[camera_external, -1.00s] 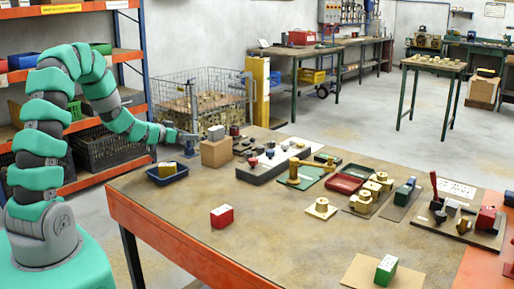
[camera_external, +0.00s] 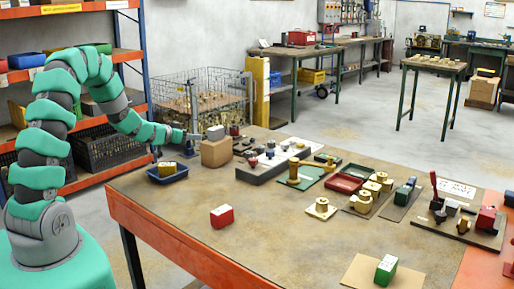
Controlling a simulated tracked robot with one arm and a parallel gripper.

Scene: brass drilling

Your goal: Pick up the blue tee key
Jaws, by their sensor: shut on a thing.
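My gripper (camera_external: 192,138) is at the far left corner of the bench, just left of the cardboard box. It is shut on a small dark blue thing (camera_external: 190,150), which I take to be the blue tee key. The key is only a few pixels wide, so its shape and whether its lower end touches the bench cannot be made out.
A blue tray (camera_external: 167,174) with a brass piece lies in front. A dark fixture block (camera_external: 262,172) is further right. A red box (camera_external: 221,216) stands on otherwise clear front bench.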

